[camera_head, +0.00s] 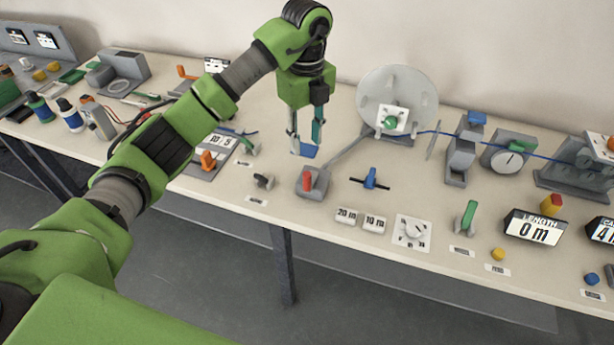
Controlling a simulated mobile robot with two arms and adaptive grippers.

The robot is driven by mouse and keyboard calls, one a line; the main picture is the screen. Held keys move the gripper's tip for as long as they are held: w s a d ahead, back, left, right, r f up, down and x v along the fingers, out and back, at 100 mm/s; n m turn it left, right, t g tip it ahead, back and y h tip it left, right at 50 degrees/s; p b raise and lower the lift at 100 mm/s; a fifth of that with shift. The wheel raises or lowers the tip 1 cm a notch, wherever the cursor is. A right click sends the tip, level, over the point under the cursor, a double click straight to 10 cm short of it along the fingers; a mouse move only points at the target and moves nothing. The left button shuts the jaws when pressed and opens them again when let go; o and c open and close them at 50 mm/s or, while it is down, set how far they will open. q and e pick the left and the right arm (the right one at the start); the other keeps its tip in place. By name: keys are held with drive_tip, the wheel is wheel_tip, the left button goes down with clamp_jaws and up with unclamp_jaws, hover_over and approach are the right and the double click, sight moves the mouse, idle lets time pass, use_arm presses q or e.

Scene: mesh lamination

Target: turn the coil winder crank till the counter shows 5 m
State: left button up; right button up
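The length counter (533,228) stands at the right of the table and reads 0 m. At the right edge a grey stand (572,180) carries a white part with an orange knob (610,143), cut off by the picture edge; I cannot tell whether this is the winder crank. A large grey disc reel (412,88) with a green knob stands left of it, with a blue cable (455,134) running right from it. My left gripper (305,145) points down above the table, left of the reel. My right gripper is out of view.
A second display (602,231) is cut off at the right.

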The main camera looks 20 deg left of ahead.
sight(307, 171)
use_arm(q)
wheel_tip(307, 171, down, 12)
drive_tip(key=p, duration=0.3)
drive_tip(key=shift+d+p, duration=0.1)
drive_tip(key=shift+p, duration=0.2)
drive_tip(key=shift+f, duration=0.75)
clamp_jaws()
